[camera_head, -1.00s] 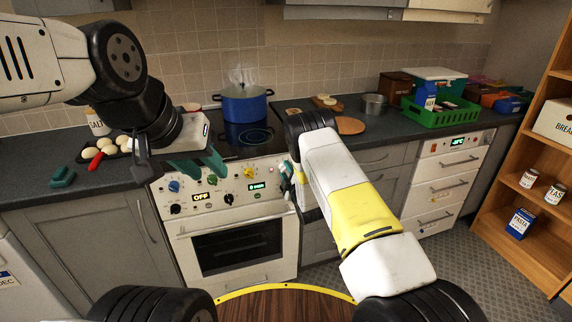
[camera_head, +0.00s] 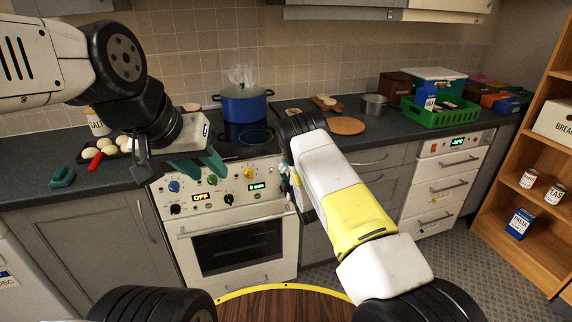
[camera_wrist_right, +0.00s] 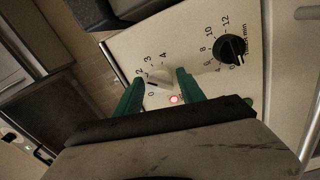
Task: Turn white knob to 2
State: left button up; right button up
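In the right wrist view, the white knob (camera_wrist_right: 163,78) sits on a cream panel, inside a dial with printed numbers including 0, 2, 3 and 4. A dark mark on it lies near its lower left edge; its exact setting is hard to read. My right gripper (camera_wrist_right: 160,80) has its green fingers on either side of the knob, with a gap visible between them. In the head view, my right gripper (camera_head: 287,176) is mostly hidden behind its arm at the stove's right edge. My left gripper (camera_head: 198,163) is open and empty above the stove's left front.
A black timer knob (camera_wrist_right: 230,49) is right of the white knob, and a red light (camera_wrist_right: 174,99) glows below it. The stove (camera_head: 230,240) has several coloured knobs. A blue pot (camera_head: 244,107) steams on the hob. An egg tray (camera_head: 110,150) lies left.

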jog(key=shift+o, duration=0.5)
jog(key=v, duration=0.7)
jog(key=shift+s, duration=0.35)
jog(key=shift+d, duration=0.1)
